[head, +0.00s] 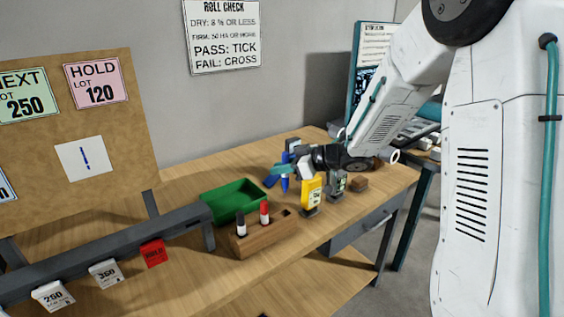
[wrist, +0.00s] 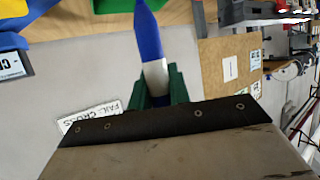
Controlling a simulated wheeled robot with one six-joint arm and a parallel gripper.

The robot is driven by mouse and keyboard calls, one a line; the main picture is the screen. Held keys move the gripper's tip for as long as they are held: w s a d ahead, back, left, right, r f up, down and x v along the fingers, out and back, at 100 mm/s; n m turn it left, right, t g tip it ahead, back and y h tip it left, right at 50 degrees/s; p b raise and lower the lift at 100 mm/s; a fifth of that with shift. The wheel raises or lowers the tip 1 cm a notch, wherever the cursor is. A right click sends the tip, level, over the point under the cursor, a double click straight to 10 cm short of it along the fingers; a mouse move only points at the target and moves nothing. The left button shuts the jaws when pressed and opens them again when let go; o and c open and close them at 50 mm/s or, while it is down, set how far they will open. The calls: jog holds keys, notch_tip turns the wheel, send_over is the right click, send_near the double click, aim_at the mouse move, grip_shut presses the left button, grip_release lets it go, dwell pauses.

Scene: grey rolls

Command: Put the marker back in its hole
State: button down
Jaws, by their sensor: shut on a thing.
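My gripper (head: 283,171) is shut on a blue marker (head: 285,185) above the table, to the back right of the wooden block. In the wrist view the marker (wrist: 150,45), blue with a pale grey band, stands out from between the green fingers (wrist: 156,88). Its lower end is hidden by the fingers there. The wooden block (head: 265,241) sits near the table's front edge. It holds a black marker (head: 241,223) and a red marker (head: 264,212), both upright. An empty dark hole (head: 285,212) shows at its right end.
A green bin (head: 213,206) stands left of the block. A yellow meter (head: 312,190) and a grey meter (head: 337,185) stand right of it, close to my gripper. A small brown block (head: 359,184) lies farther right. A dark rail (head: 110,246) with tags runs along the left.

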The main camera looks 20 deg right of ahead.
jog(key=shift+n+g+y, duration=0.6)
jog(key=shift+n+g, duration=0.2)
jog(key=shift+n, duration=0.1)
jog(key=shift+s+f, duration=0.1)
jog(key=shift+f, duration=2.9)
jog(key=shift+f, duration=3.25)
jog(key=c, duration=1.2)
grip_release()
jog(key=shift+c, duration=0.2)
jog(key=v, duration=0.7)
jog(key=shift+s+d, duration=0.15)
jog(key=shift+d, duration=0.15)
jog(key=shift+r, duration=0.1)
